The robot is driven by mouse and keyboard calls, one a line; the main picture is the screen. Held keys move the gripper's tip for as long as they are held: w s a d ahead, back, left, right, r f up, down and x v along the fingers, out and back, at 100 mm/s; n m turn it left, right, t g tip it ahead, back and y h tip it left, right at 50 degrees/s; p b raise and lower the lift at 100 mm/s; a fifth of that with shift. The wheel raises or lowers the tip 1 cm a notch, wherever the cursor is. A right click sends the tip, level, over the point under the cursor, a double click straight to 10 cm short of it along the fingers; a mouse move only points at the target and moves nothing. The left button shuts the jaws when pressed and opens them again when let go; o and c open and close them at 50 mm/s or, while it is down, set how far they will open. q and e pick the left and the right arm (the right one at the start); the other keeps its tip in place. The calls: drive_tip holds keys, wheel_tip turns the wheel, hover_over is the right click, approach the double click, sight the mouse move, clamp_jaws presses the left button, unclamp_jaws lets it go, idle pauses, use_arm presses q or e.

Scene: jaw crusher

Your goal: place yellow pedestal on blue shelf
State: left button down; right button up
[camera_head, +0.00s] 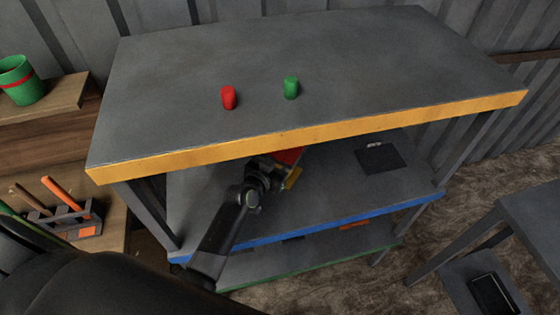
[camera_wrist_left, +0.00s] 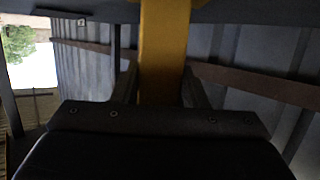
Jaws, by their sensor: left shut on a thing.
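The shelf unit has a blue-edged middle shelf (camera_head: 340,218), below a yellow-edged top shelf (camera_head: 330,132). My left gripper (camera_head: 278,174) reaches into the gap over the blue shelf. It is shut on the yellow pedestal (camera_head: 293,178), of which only a small part shows in the head view. In the left wrist view the yellow pedestal (camera_wrist_left: 164,45) is a vertical yellow post between the fingers of my left gripper (camera_wrist_left: 162,88). A red patch (camera_head: 289,155) shows beside it under the top shelf's edge. I cannot tell whether the pedestal touches the blue shelf. My right gripper is not in view.
A dark flat plate (camera_head: 380,158) lies at the right of the blue shelf. A red cylinder (camera_head: 229,98) and a green cylinder (camera_head: 291,88) stand on the top shelf. A green-edged shelf (camera_head: 320,267) is below. A tool holder (camera_head: 65,220) stands at the left.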

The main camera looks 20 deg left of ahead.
use_arm(q)
drive_tip(key=c, duration=0.8)
unclamp_jaws()
drive_tip(key=shift+c, duration=0.2)
drive_tip(key=shift+s+r+p, duration=0.1)
drive_tip(key=shift+r+p, duration=0.1)
drive_tip(key=shift+p, duration=0.1)
drive_tip(key=shift+s+a, duration=0.1)
drive_tip(key=shift+s, duration=0.25)
drive_tip(key=b+v, duration=0.2)
drive_tip(key=v, duration=0.9)
drive_tip(key=shift+s, duration=0.1)
